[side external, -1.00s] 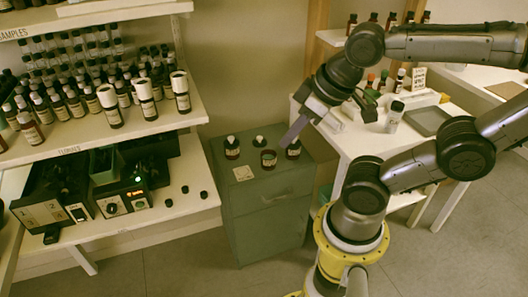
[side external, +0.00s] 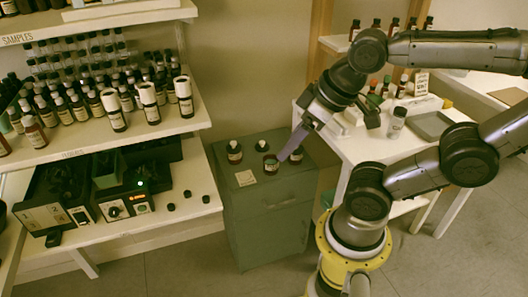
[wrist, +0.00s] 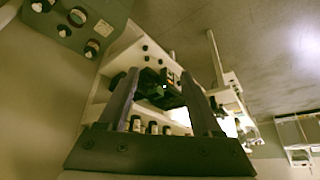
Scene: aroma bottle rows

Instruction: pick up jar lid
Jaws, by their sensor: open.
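A small dark lid-like piece (side external: 262,146) sits on the green-grey cabinet top (side external: 285,183), behind a dark jar (side external: 271,166); it is too small to tell surely that it is the jar lid. Bottles stand left (side external: 234,152) and right (side external: 296,154) of it. My gripper (side external: 328,138) is open and empty, tilted down. One purple-grey finger overlaps the cabinet top in the side view, its tip beside the jar; contact cannot be told. In the wrist view, nothing is between my gripper's fingers (wrist: 160,75), and the cabinet's round items (wrist: 77,17) lie at upper left, outside the fingers.
A pale label (side external: 245,178) lies on the cabinet. Shelves with many bottles (side external: 114,112) and a black device (side external: 120,196) stand left. Several small dark caps (side external: 188,194) lie on the lower shelf. A white table (side external: 365,143) with bottles and a tray (side external: 431,125) stands right.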

